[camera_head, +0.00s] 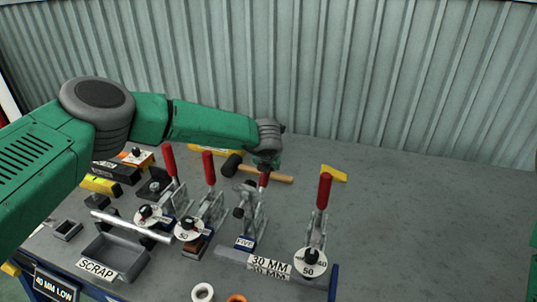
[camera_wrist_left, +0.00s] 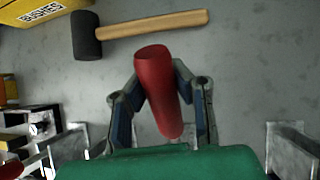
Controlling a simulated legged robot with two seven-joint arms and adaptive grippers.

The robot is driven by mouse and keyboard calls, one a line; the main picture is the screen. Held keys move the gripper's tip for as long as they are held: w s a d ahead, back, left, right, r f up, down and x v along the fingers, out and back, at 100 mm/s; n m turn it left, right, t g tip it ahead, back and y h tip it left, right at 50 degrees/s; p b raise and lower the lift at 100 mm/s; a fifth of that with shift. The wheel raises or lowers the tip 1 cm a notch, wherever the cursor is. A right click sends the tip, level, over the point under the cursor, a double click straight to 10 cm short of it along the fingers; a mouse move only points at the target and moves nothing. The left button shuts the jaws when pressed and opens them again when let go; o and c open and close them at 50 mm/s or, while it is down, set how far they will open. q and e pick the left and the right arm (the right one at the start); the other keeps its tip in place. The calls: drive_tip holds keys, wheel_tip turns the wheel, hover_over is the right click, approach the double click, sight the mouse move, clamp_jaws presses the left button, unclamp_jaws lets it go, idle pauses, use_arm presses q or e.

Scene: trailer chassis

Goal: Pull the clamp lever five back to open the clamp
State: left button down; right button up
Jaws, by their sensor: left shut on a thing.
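The clamp labelled FIVE (camera_head: 247,232) stands on the bench, with a metal body and a red lever handle (camera_head: 264,180). My left gripper (camera_head: 265,163) reaches in from the left and is at the top of this lever. In the left wrist view the red handle (camera_wrist_left: 158,90) sits between the two fingers of my left gripper (camera_wrist_left: 160,100), which is shut on it. The lever stands roughly upright in the head view. Its upper end is partly hidden by the gripper. My right gripper is not in view.
Other red-handled clamps stand to the left (camera_head: 209,170) and right (camera_head: 324,192). A mallet (camera_head: 265,174) lies behind clamp FIVE; its head shows in the left wrist view (camera_wrist_left: 87,35). A SCRAP tray (camera_head: 130,275) stands at front left. The bench's right side is clear.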

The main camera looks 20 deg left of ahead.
use_arm(q)
drive_tip(key=shift+w+r, duration=0.3)
drive_tip(key=shift+w, duration=0.05)
drive_tip(key=c, duration=1.3)
unclamp_jaws()
drive_tip(key=shift+f, duration=0.2)
drive_tip(key=shift+s, duration=0.1)
drive_tip(key=shift+v, duration=5.95)
